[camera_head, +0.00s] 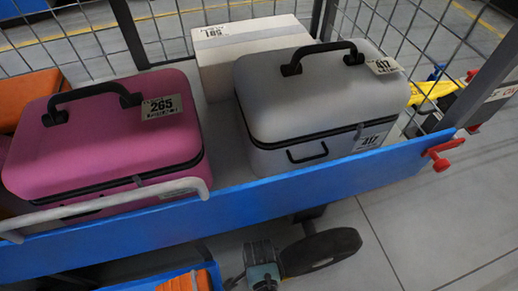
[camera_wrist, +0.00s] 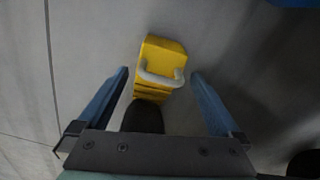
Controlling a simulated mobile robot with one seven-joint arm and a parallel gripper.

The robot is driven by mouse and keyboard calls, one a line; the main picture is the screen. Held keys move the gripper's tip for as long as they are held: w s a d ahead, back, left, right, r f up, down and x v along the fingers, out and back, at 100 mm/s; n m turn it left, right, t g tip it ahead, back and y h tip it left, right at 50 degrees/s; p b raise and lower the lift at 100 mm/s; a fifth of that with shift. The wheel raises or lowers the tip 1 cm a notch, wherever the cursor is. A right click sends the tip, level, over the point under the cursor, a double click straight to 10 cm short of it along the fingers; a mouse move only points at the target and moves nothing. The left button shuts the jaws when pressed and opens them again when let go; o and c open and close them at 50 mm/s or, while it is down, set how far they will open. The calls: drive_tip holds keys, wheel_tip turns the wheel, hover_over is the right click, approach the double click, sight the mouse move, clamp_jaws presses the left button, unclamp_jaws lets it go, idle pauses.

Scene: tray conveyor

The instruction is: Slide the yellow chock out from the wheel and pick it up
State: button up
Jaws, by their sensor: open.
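The yellow chock (camera_wrist: 170,50) lies on the grey floor in the wrist view, with a pale, U-shaped handle (camera_wrist: 160,76) facing my camera. Part of a dark wheel (camera_wrist: 142,117) shows just below the chock; whether they touch is not clear. My gripper (camera_wrist: 159,73) is open and empty, with one blue finger on each side of the handle and clear gaps between. Most of the chock extends beyond the fingertips. In the head view a black wheel (camera_head: 322,252) shows under the cart, and no chock is visible beside it.
The blue-sided cart (camera_head: 300,198) with mesh walls carries a pink case (camera_head: 105,140), a grey case (camera_head: 310,95) and a white box (camera_head: 245,55). A red latch (camera_head: 440,157) sticks out at its right corner. Open tiled floor (camera_head: 440,225) lies at the right.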

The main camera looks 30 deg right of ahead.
drive_tip(key=shift+f+b, duration=0.6)
drive_tip(key=shift+f, duration=0.65)
clamp_jaws()
